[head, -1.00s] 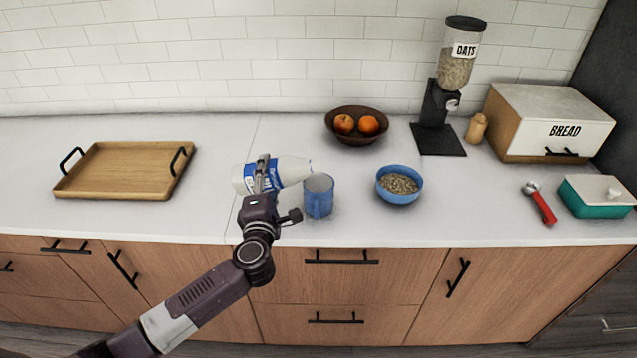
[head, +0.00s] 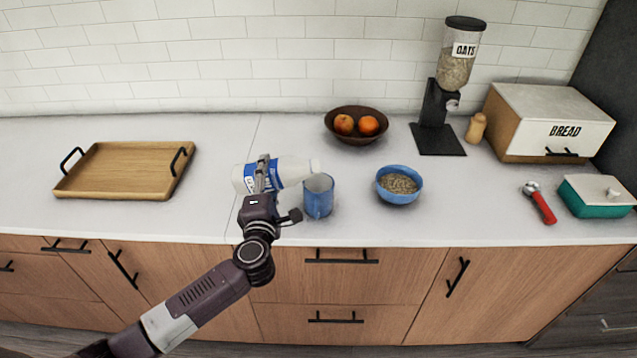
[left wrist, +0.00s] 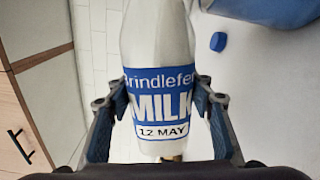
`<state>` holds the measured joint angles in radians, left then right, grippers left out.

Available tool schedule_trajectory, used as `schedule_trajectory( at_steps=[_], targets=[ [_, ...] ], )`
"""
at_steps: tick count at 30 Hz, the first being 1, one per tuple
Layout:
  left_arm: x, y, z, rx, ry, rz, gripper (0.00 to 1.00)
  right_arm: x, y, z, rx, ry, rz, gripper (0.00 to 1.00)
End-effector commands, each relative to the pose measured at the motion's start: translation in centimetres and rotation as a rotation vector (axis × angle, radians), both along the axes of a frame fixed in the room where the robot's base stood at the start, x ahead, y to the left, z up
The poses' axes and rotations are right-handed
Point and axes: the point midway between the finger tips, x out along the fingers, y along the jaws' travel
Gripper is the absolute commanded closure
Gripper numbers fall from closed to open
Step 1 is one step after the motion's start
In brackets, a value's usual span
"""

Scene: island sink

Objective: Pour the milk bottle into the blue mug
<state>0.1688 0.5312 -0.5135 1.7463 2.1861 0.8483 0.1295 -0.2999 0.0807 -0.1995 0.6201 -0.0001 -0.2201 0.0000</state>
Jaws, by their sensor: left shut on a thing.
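The white milk bottle (head: 293,171) with a blue label is held nearly horizontal above the counter. Its mouth points right, over the rim of the blue mug (head: 319,199). The mug stands upright on the counter with its opening visible. My left gripper (head: 262,168) is shut around the middle of the bottle. In the left wrist view the bottle (left wrist: 158,50) sits between both fingers of the gripper (left wrist: 160,95), its label facing the camera. No stream of milk is visible. My right gripper is out of view.
A blue bowl of oats (head: 408,198) stands just right of the mug. A brown fruit bowl (head: 340,117) is behind, an oats dispenser (head: 437,115) to its right. A wooden tray (head: 120,170) is at left. A small blue disc (left wrist: 218,41) lies on the counter.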

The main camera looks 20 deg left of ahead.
Motion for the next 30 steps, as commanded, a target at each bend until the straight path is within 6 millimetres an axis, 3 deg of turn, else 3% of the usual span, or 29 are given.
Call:
schedule_trajectory(
  at_steps=[30],
  targets=[
    [0.01,0.08,0.06,0.013,0.002,0.001,0.76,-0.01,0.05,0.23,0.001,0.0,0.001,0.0]
  ],
)
